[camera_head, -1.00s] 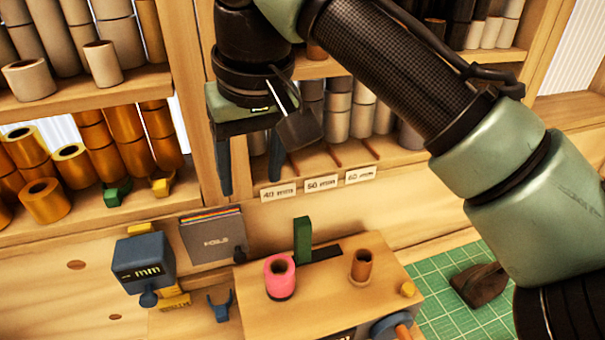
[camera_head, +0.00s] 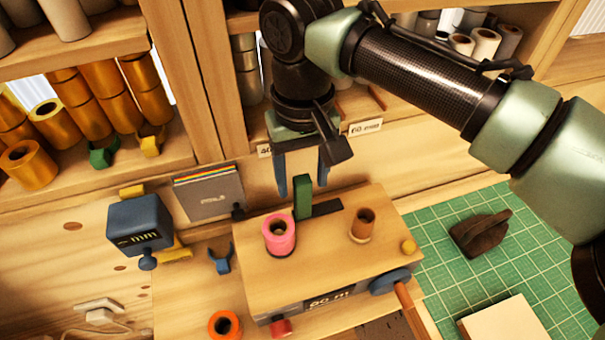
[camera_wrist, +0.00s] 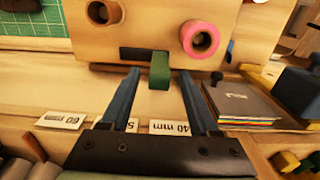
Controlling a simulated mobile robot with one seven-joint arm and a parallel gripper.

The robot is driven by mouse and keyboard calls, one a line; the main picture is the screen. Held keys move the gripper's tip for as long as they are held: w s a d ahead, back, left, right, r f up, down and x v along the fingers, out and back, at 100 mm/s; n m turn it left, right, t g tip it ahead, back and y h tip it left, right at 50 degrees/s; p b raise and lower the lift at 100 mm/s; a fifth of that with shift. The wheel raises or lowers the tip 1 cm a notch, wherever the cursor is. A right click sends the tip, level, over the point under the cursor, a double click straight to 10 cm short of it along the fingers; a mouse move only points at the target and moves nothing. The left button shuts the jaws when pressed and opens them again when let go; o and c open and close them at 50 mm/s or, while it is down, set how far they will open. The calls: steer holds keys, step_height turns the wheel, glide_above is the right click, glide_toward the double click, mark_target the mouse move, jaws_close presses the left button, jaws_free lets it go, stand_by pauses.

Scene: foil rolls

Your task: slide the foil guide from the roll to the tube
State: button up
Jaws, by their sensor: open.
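The green foil guide (camera_head: 302,198) stands upright at the left end of a dark slot on top of the wooden box, beside the pink roll (camera_head: 279,233). The brown tube (camera_head: 363,224) stands on the box to the right, past the slot's other end. My gripper (camera_head: 303,190) is open and points down, with its blue fingers just above and behind the guide. In the wrist view the green guide (camera_wrist: 160,71) shows between the fingertips of my gripper (camera_wrist: 158,72), with a gap on each side. I see no contact with it.
The wooden box (camera_head: 320,262) has a blue knob (camera_head: 389,281) at its right front. A grey card holder (camera_head: 210,194) and a blue mm block (camera_head: 140,223) stand to the left. A green cutting mat (camera_head: 490,260) lies right. Shelves with rolls rise behind.

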steer(key=shift+w+f, duration=0.1)
steer(key=shift+f, duration=0.6)
jaws_close()
steer(key=shift+r, duration=0.1)
stand_by(0.9)
